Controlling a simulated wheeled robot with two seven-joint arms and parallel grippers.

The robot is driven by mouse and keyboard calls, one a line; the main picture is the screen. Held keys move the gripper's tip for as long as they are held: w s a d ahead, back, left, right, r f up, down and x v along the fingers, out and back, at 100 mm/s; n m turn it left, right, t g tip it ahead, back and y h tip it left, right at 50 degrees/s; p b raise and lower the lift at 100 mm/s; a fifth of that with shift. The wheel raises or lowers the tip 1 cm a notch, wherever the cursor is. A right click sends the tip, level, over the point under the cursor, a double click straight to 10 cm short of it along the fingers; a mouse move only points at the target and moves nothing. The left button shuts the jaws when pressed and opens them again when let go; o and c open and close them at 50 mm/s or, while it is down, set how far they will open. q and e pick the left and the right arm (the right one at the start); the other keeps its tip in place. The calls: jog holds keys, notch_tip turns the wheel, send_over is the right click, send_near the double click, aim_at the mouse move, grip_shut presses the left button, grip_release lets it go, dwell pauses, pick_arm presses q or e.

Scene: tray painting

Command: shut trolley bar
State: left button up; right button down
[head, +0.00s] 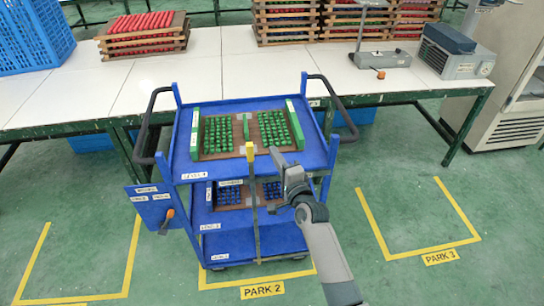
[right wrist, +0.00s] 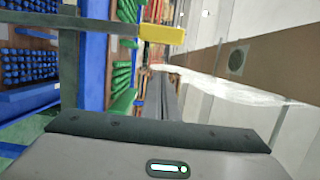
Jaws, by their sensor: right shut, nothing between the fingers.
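The blue trolley (head: 205,177) stands in front of the worktable, its shelves carrying trays of green and blue parts. A thin grey bar (head: 255,215) with a yellow end (head: 249,148) stands nearly upright across the trolley's front. In the right wrist view the bar (right wrist: 100,25) and its yellow end (right wrist: 162,33) lie across the top. I cannot tell whether the bar is latched. My right gripper (head: 274,156) is shut and empty, just right of the bar's upper part. Its dark fingers show in the wrist view (right wrist: 166,95), apart from the yellow end. My left gripper is out of view.
The white worktable (head: 110,90) runs behind the trolley, with stacked wooden trays (head: 145,45), a blue crate (head: 35,35) and a grey machine (head: 455,55). A blue side panel (head: 150,203) sticks out at the trolley's left. The green floor at right, marked PARK 3, is clear.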

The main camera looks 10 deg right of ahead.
jog(key=b+v, duration=0.2)
jog(key=v, duration=0.7)
jog(key=shift+s, duration=0.25)
jog(key=shift+a, duration=0.1)
jog(key=s+d+f+n+g+h+b, duration=0.1)
jog(key=s+f+n+g, duration=0.3)
jog(key=f, duration=1)
jog(key=s+d+f+n+g+h, duration=0.1)
jog(key=s+f, duration=0.5)
jog(key=f, duration=0.7)
jog(key=s+d+f+n+g+b, duration=0.1)
jog(key=s+f+n+g, duration=0.3)
jog(key=f, duration=1)
jog(key=s+d+f+n+g+h, duration=0.1)
jog(key=s+d+f+n+g, duration=0.1)
jog(key=s+f, duration=0.75)
jog(key=s+d+f+n+g+h, duration=0.1)
jog(key=s+d+f+n, duration=0.15)
jog(key=s+f, duration=0.7)
jog(key=s+d+f+n+g, duration=0.2)
jog(key=s+d, duration=0.1)
jog(key=s, duration=0.9)
jog(key=s+d+f+n+g+h+b, duration=0.1)
jog(key=s+d+f+g, duration=0.1)
jog(key=s, duration=1.1)
jog(key=shift+d+f+n, duration=0.35)
jog(key=shift+d+f, duration=0.2)
jog(key=shift+d, duration=0.15)
